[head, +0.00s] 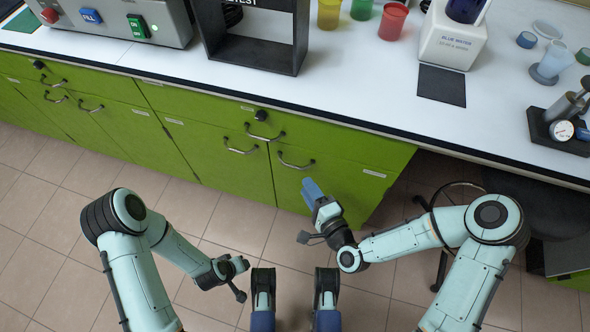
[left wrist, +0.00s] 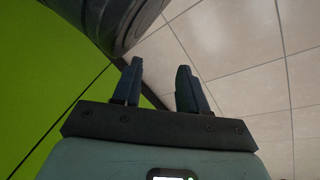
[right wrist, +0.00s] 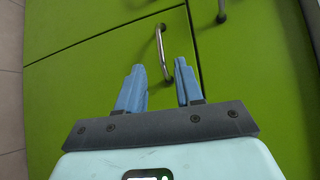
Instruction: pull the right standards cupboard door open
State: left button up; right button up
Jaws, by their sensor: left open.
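The right cupboard door (head: 335,188) is a green panel and looks shut against the cabinet front. Its curved metal handle (head: 296,163) is near its top left corner. My right gripper (head: 311,187) is in front of this door, just below the handle. In the right wrist view its two blue fingers (right wrist: 158,84) are apart, with a handle (right wrist: 162,52) just beyond the gap between the tips. Nothing is gripped. My left gripper (head: 243,268) is low over the floor, away from the doors. In the left wrist view its fingers (left wrist: 158,88) are open and empty.
The left cupboard door (head: 220,152) with its own handle (head: 240,149) is beside it, and a drawer handle (head: 266,136) is above. The white worktop (head: 330,75) overhangs the fronts. A stool (head: 445,205) stands at the right. Tiled floor (head: 60,215) is clear at left.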

pick_arm(q)
jog(key=shift+g, duration=0.6)
jog(key=s+f, duration=0.1)
jog(key=s+f+b, duration=0.1)
jog(key=s+f, duration=0.1)
jog(key=shift+s+a+f+b, duration=0.1)
jog(key=shift+s+a+b, duration=0.15)
jog(key=shift+s+b, duration=0.05)
pick_arm(e)
jog(key=x, duration=0.8)
jog(key=shift+w, duration=0.1)
jog(key=shift+c, duration=0.3)
jog(key=shift+r, duration=0.1)
grip_shut()
